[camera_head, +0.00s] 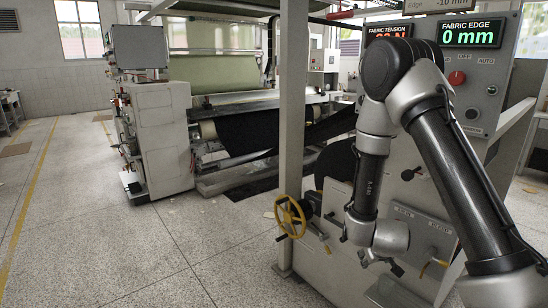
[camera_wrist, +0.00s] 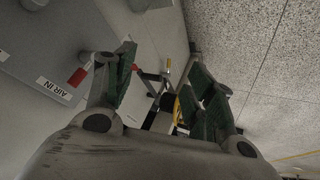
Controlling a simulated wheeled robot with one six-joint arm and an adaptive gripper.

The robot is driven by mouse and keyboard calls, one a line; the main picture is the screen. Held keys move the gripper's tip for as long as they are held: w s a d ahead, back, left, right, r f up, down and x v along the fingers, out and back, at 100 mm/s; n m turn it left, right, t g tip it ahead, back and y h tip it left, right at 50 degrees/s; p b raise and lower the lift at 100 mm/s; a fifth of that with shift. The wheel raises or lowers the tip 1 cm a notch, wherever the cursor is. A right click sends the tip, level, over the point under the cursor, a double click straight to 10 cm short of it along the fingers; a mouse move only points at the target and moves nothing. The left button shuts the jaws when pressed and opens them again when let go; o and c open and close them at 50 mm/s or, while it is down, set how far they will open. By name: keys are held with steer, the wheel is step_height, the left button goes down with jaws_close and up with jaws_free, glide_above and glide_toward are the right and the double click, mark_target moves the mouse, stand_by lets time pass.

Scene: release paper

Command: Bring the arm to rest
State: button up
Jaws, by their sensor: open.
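My arm hangs in front of the machine's control side in the head view, bent at the elbow, with its wrist low beside the panel marked BLEED (camera_head: 420,232). My gripper (camera_wrist: 163,75) is open in the wrist view, its two dark-padded fingers apart. Nothing is held between them. In the head view the gripper is small and mostly hidden by the wrist. The yellow handwheel (camera_head: 290,216) is left of my wrist. Part of it shows between and beyond the fingers in the wrist view (camera_wrist: 177,112).
A red-handled lever (camera_wrist: 77,77) sits near the AIR IN label (camera_wrist: 54,89), left of the gripper. A grey upright post (camera_head: 292,120) stands behind the handwheel. Fabric displays (camera_head: 471,34) are above right. Open speckled floor (camera_head: 110,245) lies to the left.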

steer(key=s+a+r+g+y, duration=0.35)
steer(key=s+r+g, duration=0.25)
steer(key=s+r, duration=0.6)
steer(key=s+d+r+t, duration=0.1)
steer(key=s+d+r, duration=0.1)
steer(key=s+r, duration=0.2)
steer(key=s+d+r+m+t+h, duration=0.1)
steer(key=s+d+r, duration=0.2)
steer(key=r, duration=0.7)
steer(key=s+d+r+t, duration=0.1)
steer(key=s+d+r, duration=0.1)
steer(key=s+r, duration=0.5)
steer(key=shift+d+r, duration=0.35)
steer(key=shift+r, duration=0.1)
